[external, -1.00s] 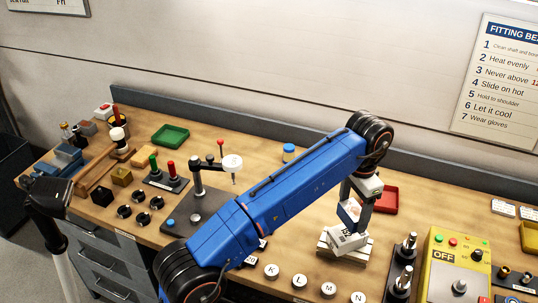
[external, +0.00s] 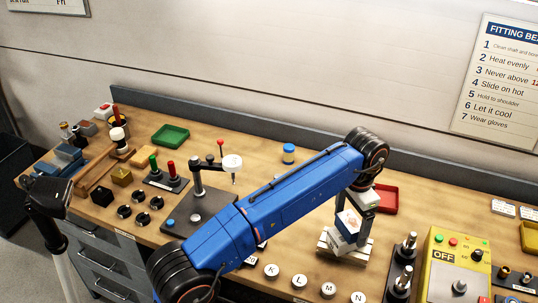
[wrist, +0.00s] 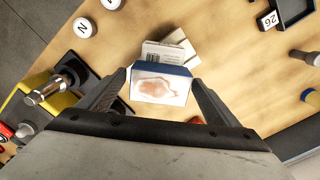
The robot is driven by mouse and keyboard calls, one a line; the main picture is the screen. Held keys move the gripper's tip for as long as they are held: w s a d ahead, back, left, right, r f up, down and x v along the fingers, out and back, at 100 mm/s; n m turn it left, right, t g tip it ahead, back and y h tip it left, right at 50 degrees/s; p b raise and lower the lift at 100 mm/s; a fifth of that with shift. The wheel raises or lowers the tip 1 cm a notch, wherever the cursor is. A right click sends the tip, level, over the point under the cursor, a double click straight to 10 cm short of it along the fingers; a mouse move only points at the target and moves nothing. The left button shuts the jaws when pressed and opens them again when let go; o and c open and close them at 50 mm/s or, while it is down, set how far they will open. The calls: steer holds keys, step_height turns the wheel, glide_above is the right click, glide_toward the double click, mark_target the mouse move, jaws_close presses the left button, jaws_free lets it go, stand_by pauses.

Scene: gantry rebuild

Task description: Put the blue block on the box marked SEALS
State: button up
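My gripper (external: 357,226) is over a pale slatted stand (external: 358,249) right of the bench's middle. It is shut on a box with white and blue faces (external: 346,221). A pinkish-brown picture shows on its white face in the wrist view (wrist: 160,88), with a blue edge above. The fingers lie at its two sides. A white box with small print (wrist: 164,55) shows just past it in the wrist view, over the stand. I cannot read SEALS on anything. Whether the held box touches the stand cannot be told.
A red tray (external: 386,200) lies behind the gripper. Chrome posts (external: 403,262) and a yellow control box marked OFF (external: 451,265) stand to the right. Round lettered discs (external: 328,290) lie in front. A green tray (external: 170,135) and a blue-lidded jar (external: 289,153) are farther back.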

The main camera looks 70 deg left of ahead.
mark_target(351, 221)
step_height(351, 221, up, 12)
stand_by(0.9)
steer(key=shift+r, duration=0.1)
